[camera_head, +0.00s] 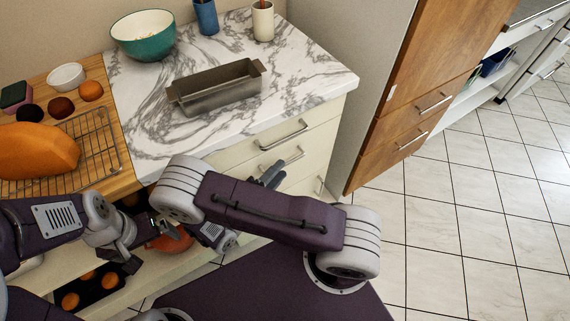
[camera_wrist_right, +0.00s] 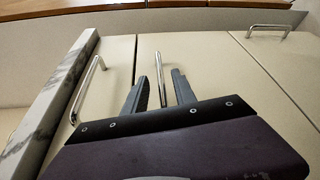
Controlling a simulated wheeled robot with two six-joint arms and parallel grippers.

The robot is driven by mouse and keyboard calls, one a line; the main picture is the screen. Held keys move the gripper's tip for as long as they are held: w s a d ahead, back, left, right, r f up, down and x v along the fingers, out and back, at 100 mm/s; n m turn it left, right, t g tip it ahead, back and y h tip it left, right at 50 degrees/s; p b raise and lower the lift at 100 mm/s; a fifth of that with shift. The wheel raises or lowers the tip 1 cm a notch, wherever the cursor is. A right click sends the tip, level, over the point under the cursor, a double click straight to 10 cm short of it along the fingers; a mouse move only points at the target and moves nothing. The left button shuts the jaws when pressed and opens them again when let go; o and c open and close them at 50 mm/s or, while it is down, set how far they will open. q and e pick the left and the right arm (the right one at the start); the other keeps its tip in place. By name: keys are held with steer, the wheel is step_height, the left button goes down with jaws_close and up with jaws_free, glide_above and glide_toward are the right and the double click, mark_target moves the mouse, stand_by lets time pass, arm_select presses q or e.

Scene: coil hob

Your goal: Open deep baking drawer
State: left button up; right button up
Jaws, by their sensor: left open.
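A stack of cream drawers stands under the marble counter, with a top bar handle (camera_head: 283,135), a middle bar handle (camera_head: 290,158) and a lower handle (camera_head: 320,185). The drawer fronts look shut; which one is the deep baking drawer I cannot tell. My right gripper (camera_head: 271,174) is at the middle drawer. In the right wrist view its two fingers (camera_wrist_right: 160,95) are apart, with the middle handle (camera_wrist_right: 158,68) between them and gaps on both sides. The top handle (camera_wrist_right: 88,88) and lower handle (camera_wrist_right: 268,30) also show there. My left gripper (camera_head: 128,250) is open and empty, low at left.
The marble counter (camera_head: 310,75) holds a metal loaf tin (camera_head: 215,92), a teal bowl (camera_head: 143,42) and two utensil pots. A wire rack (camera_head: 100,135) with a loaf lies on the wooden top. Oranges lie on a dark tray (camera_head: 105,287) below. Tiled floor (camera_head: 450,230) is clear at right.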

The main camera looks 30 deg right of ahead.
mark_target(287, 162)
steer(key=x, duration=0.4)
steer(key=shift+w+d, duration=0.1)
steer(key=shift+d, duration=0.15)
jaws_close()
steer(key=shift+f, duration=0.1)
stand_by(1.0)
